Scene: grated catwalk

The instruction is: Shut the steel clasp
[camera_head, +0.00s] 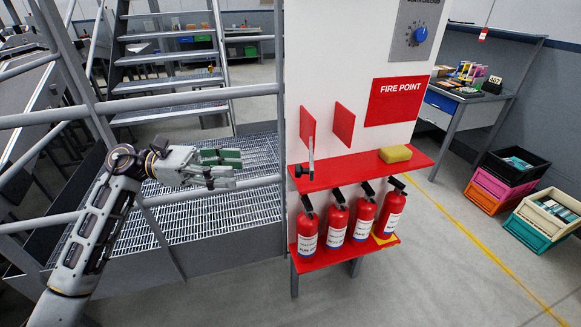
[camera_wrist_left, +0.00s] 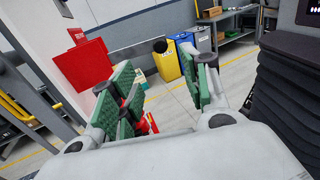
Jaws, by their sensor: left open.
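My left gripper (camera_head: 238,168) reaches in from the left in the head view, above the grated catwalk and left of the white fire-point board (camera_head: 350,60). Its green-padded fingers are apart and empty; they also show spread in the left wrist view (camera_wrist_left: 165,88). No part is clearly recognisable as a steel clasp. A small upright metal piece with a dark tip (camera_head: 311,158) stands at the left end of the red shelf (camera_head: 350,172), a short way right of the gripper. It may be the clasp, but I cannot tell its state. My right gripper is not in view.
Two red plates (camera_head: 344,122) stick out from the board above the shelf. A yellow sponge (camera_head: 396,153) lies on the shelf; several fire extinguishers (camera_head: 336,220) stand below. Grey railings (camera_head: 200,98) cross near my left arm. A yellow bin (camera_wrist_left: 166,62) stands in the wrist view.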

